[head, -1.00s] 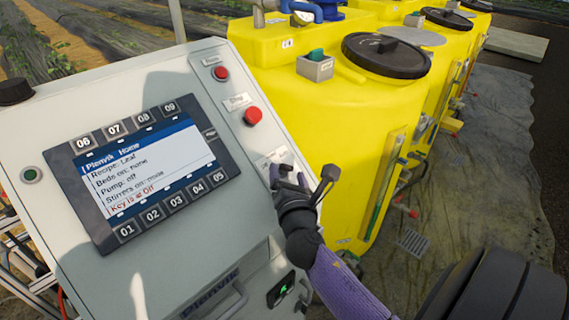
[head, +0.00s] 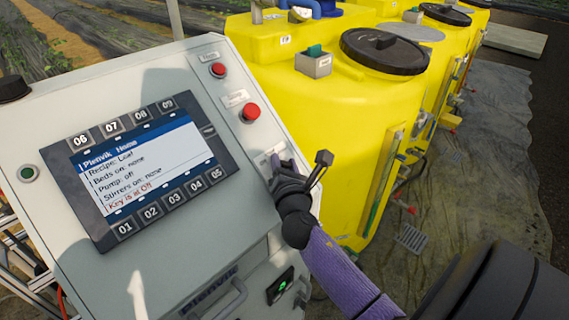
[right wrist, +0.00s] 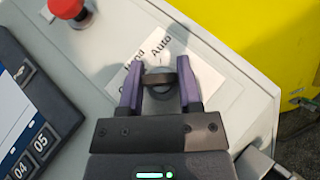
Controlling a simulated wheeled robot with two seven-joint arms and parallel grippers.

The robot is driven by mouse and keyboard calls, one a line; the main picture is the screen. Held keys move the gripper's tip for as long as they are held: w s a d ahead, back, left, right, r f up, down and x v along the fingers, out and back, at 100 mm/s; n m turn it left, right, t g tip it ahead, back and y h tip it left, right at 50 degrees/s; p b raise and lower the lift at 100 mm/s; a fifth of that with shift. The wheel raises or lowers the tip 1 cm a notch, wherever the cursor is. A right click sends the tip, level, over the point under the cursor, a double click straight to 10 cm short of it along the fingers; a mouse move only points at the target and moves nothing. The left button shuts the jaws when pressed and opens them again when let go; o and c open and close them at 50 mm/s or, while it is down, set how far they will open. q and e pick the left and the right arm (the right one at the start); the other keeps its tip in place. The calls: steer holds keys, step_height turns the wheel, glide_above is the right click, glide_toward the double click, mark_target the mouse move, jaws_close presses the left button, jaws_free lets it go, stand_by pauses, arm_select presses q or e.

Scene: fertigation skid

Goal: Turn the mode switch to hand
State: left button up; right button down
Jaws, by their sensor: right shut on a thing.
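The mode switch is a dark knob (right wrist: 161,79) on a white label (right wrist: 153,54) on the sloped face of the control panel (right wrist: 225,85). In the right wrist view the label reads "Auto" at the upper right and "Hand" to its left; the rest is partly covered. My right gripper (right wrist: 160,86) has its two purple fingers on either side of the knob, shut on it. In the head view the right gripper (head: 281,167) hides the knob. The display (head: 143,167) on the panel reads "Key is at Off". My left gripper is not in view.
Red push buttons (head: 251,112) and (head: 218,70) sit above the switch on the panel. A green button (head: 27,173) is at the left. A yellow tank (head: 345,130) with a black lid (head: 384,50) stands close behind the panel's right edge.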

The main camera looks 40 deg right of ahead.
steer(key=shift+r+m+g+h+p, duration=0.15)
steer(key=shift+m+g+h+p, duration=0.35)
steer(key=shift+m+g+p, duration=0.45)
steer(key=m+g+h+p, duration=0.1)
steer(key=m+g+p, duration=0.1)
steer(key=m, duration=0.1)
steer(key=m+g+p, duration=0.2)
steer(key=m+g, duration=0.1)
steer(key=shift+m+g+p, duration=0.85)
steer(key=shift+g, duration=0.1)
steer(key=shift+f, duration=0.2)
steer(key=shift+c, duration=1.4)
jaws_free()
